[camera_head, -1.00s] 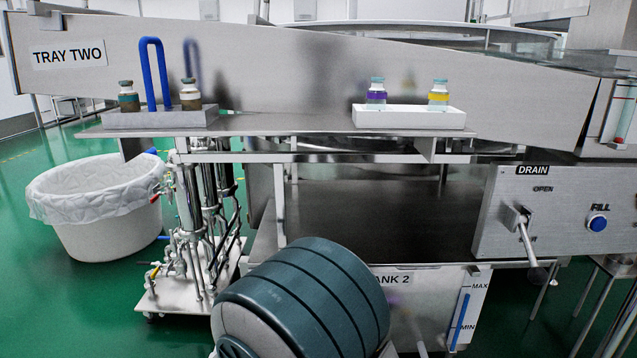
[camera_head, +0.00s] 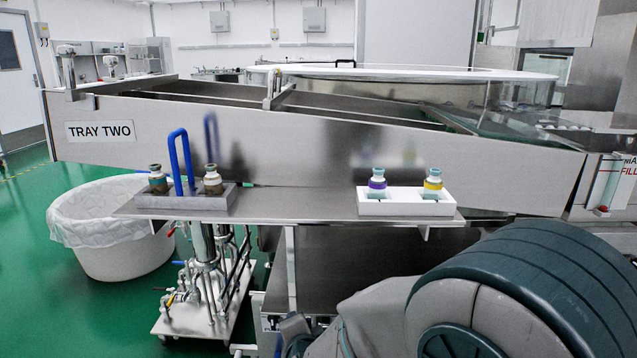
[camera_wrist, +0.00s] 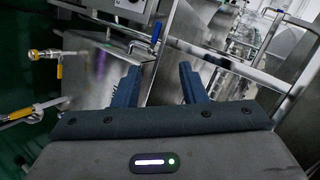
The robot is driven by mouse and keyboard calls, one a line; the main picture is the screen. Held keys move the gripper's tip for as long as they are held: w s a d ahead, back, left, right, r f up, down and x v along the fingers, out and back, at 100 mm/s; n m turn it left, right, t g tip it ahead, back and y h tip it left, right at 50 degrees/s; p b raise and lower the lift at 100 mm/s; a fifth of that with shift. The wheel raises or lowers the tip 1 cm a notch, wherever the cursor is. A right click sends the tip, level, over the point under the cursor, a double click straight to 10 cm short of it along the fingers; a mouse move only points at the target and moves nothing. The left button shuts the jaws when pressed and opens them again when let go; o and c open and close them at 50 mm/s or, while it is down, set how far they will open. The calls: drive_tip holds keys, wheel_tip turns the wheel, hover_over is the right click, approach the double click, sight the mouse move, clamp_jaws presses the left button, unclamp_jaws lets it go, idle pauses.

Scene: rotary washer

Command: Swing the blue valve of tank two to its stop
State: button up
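In the wrist view a blue lever handle (camera_wrist: 155,33) stands upright on a thin pipe at the edge of a steel tank (camera_wrist: 98,72); I take it for the valve, though no label is readable. My gripper (camera_wrist: 159,68) has its two dark fingers spread apart with nothing between them. The blue handle lies beyond the fingertips, near the middle of the gap, and is not touched. In the head view my arm covers the lower right, and the tank two label, the valve and my gripper are not visible.
In the wrist view a brass fitting (camera_wrist: 45,54) with a yellow lever sticks out at left, and a steel rail (camera_wrist: 225,65) crosses at right. In the head view a steel shelf (camera_head: 290,206) holds vials, and a white lined bin (camera_head: 105,240) stands on the green floor.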

drive_tip(key=s+d+r+n+g+p, duration=0.2)
drive_tip(key=s+d+r+n+p, duration=0.15)
drive_tip(key=r+p, duration=0.45)
drive_tip(key=s+d+r+n+g+p, duration=0.3)
drive_tip(key=d+r+n+p, duration=0.15)
drive_tip(key=r, duration=0.55)
drive_tip(key=s+d+r+n+g+h+p, duration=0.2)
drive_tip(key=s+d+r+n+g+p, duration=0.2)
drive_tip(key=s+d+r+p, duration=0.7)
drive_tip(key=shift+s+r, duration=0.25)
drive_tip(key=shift+r, duration=0.45)
drive_tip(key=shift+d, duration=0.15)
